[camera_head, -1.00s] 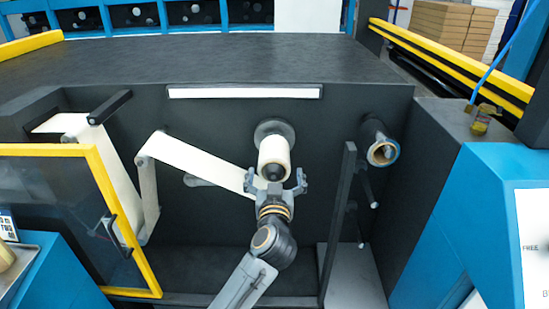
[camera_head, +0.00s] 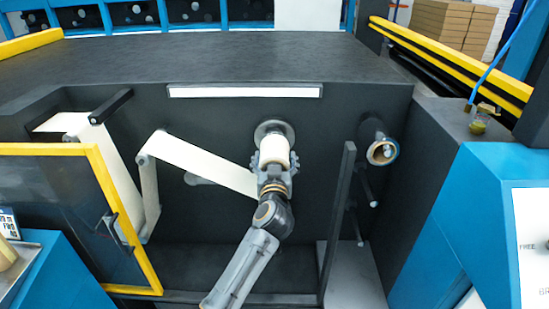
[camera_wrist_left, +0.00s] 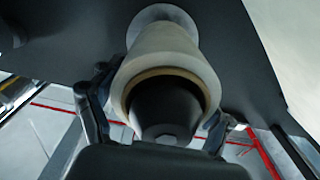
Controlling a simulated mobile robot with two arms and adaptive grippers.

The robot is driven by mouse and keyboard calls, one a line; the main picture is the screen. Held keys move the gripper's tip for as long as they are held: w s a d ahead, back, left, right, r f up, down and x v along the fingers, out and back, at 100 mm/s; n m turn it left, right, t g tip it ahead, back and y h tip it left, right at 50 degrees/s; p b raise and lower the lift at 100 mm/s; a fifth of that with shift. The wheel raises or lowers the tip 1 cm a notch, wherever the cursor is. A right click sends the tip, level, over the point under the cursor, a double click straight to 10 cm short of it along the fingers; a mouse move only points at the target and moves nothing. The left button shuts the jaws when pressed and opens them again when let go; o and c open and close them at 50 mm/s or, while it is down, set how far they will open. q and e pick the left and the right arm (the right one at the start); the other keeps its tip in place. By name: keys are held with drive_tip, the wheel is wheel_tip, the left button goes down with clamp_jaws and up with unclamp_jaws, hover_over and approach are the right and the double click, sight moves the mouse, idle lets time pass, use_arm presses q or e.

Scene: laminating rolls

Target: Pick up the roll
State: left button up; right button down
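The white roll (camera_head: 274,149) sits on a round dark hub on the machine's black wall, in the middle of the head view. In the left wrist view the roll (camera_wrist_left: 165,58) shows end-on, with a brown core rim and a dark spindle end in its middle. My left gripper (camera_head: 274,164) has its fingers on both sides of the roll, close against it. In the wrist view one finger lies at the roll's left and the other at its lower right. The gripper looks shut on the roll, though exact contact is partly hidden. My right gripper is not in view.
A white film strip (camera_head: 205,165) runs from a roller at left toward the roll. A second spindle with a ring-shaped core (camera_head: 382,152) is at right. A dark upright panel (camera_head: 339,225) stands between. A yellow-framed door (camera_head: 130,220) is at left.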

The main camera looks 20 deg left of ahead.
use_arm(q)
drive_tip(key=c, duration=0.7)
drive_tip(key=shift+c, duration=0.4)
drive_tip(key=shift+r, duration=0.1)
drive_tip(key=b+v, duration=0.2)
drive_tip(key=v, duration=1.6)
drive_tip(key=shift+r, duration=0.15)
